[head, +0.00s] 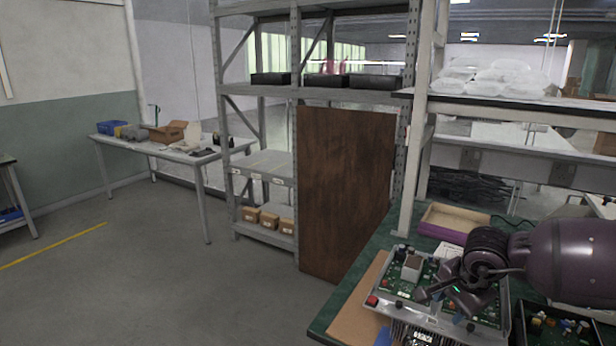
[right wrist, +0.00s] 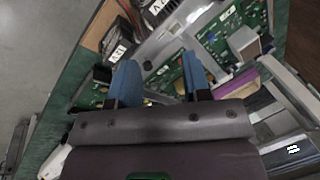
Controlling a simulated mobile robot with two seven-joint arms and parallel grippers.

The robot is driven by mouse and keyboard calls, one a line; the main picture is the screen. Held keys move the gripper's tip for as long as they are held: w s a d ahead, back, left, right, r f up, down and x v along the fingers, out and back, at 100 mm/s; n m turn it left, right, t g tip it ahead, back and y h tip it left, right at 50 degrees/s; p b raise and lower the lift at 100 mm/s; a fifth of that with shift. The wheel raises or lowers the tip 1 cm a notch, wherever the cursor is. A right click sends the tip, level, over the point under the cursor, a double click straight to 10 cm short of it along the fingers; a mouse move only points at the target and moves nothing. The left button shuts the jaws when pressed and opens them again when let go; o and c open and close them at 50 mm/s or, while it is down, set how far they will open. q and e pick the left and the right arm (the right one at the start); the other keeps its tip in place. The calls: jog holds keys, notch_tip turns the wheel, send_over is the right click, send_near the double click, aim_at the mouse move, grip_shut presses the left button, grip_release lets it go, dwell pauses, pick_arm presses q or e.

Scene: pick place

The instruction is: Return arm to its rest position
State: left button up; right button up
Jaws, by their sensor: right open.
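My right gripper (head: 452,300) is over the green workbench (head: 352,262) at the lower right of the head view, above a metal tray with green circuit boards (head: 400,312). In the right wrist view its two blue fingers (right wrist: 157,85) are apart, with nothing between them. The boards (right wrist: 215,42) lie beyond and below the fingertips. Whether the fingers touch the boards I cannot tell. My right arm (head: 570,258) comes in from the right edge. My left gripper is not in view.
A purple-edged open box (head: 452,222) stands behind the tray. Another tray of boards (head: 560,328) is at the lower right. A grey shelf rack (head: 262,90) with a brown panel (head: 345,185) stands behind. The floor at left (head: 150,270) is clear.

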jog(key=s+a+r+m+t+y, duration=0.1)
jog(key=a+r+m+y, duration=0.35)
jog(key=a, duration=0.35)
jog(key=a+r+m+y, duration=0.3)
jog(key=a+m+y, duration=0.3)
jog(key=a, duration=0.1)
jog(key=s+a+r+m+t+y, duration=0.1)
jog(key=a+r+m+y, duration=0.4)
jog(key=a, duration=0.3)
jog(key=s+d+f+m+t+h, duration=0.1)
jog(key=d+f+m+t+h, duration=0.4)
jog(key=m, duration=0.7)
jog(key=s+d+f+m+t+h, duration=0.1)
jog(key=d+f+m+t+h, duration=0.15)
jog(key=f+m, duration=0.65)
jog(key=s+d+f+m+t+h, duration=0.1)
jog(key=d+f+m+t+h, duration=0.3)
jog(key=m, duration=1)
jog(key=s+d+f+m+g+h, duration=0.2)
jog(key=s+d+f+m, duration=0.2)
jog(key=s+f, duration=0.5)
jog(key=s+d+f+m+g+h, duration=0.2)
jog(key=s+d+f, duration=0.3)
jog(key=s+f, duration=0.4)
jog(key=s+m+g, duration=0.1)
jog(key=s, duration=0.3)
jog(key=shift+s+d+f+m+h, duration=0.15)
jog(key=shift+s+d+m+h, duration=0.05)
jog(key=shift+s+m+h, duration=0.15)
